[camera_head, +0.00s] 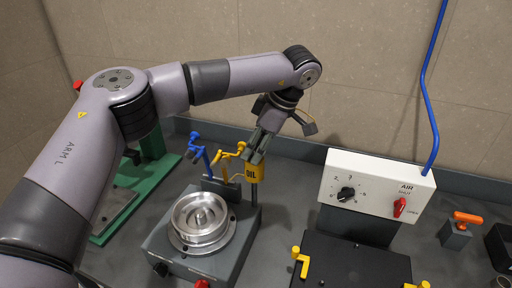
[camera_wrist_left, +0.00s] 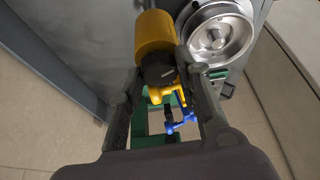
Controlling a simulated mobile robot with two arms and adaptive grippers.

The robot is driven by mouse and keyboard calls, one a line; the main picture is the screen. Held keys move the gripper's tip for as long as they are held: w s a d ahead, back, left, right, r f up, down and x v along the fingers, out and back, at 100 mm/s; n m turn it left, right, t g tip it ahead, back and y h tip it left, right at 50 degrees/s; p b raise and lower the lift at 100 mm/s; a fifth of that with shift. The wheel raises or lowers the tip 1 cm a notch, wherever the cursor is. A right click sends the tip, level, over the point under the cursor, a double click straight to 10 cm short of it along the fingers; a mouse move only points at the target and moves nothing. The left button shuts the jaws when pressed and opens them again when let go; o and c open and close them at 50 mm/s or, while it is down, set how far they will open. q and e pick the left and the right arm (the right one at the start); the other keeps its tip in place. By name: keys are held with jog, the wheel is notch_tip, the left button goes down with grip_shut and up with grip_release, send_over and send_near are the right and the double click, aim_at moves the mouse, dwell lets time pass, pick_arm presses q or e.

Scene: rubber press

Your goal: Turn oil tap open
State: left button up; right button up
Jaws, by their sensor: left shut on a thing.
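The yellow oil tap (camera_head: 254,174), marked OIL, stands at the back right of the grey press unit. A yellow lever (camera_head: 232,153) reaches out to its left. My left gripper (camera_head: 256,154) comes down on the tap's top from above. In the left wrist view the tap's yellow body (camera_wrist_left: 154,32) and dark round part (camera_wrist_left: 158,70) sit between the fingertips of my left gripper (camera_wrist_left: 157,64). The gripper is shut on the tap; the exact contact is partly hidden. The yellow lever (camera_wrist_left: 180,97) shows between the fingers. My right gripper is not in view.
A blue tap (camera_head: 197,146) stands close left of the oil tap; it also shows in the left wrist view (camera_wrist_left: 178,124). A round metal dish (camera_head: 201,217) sits in front. A white air control box (camera_head: 376,184) stands to the right. A green stand (camera_head: 153,166) is behind left.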

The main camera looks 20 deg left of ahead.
pick_arm(q)
jog(key=shift+w+r+n+g+p, duration=0.1)
jog(key=shift+n+g+p, duration=0.45)
jog(key=shift+n, duration=1.25)
jog(key=shift+g, duration=0.25)
jog(key=o, duration=1.1)
jog(key=shift+o, duration=0.2)
jog(key=v, duration=1.2)
jog(key=shift+a, duration=0.2)
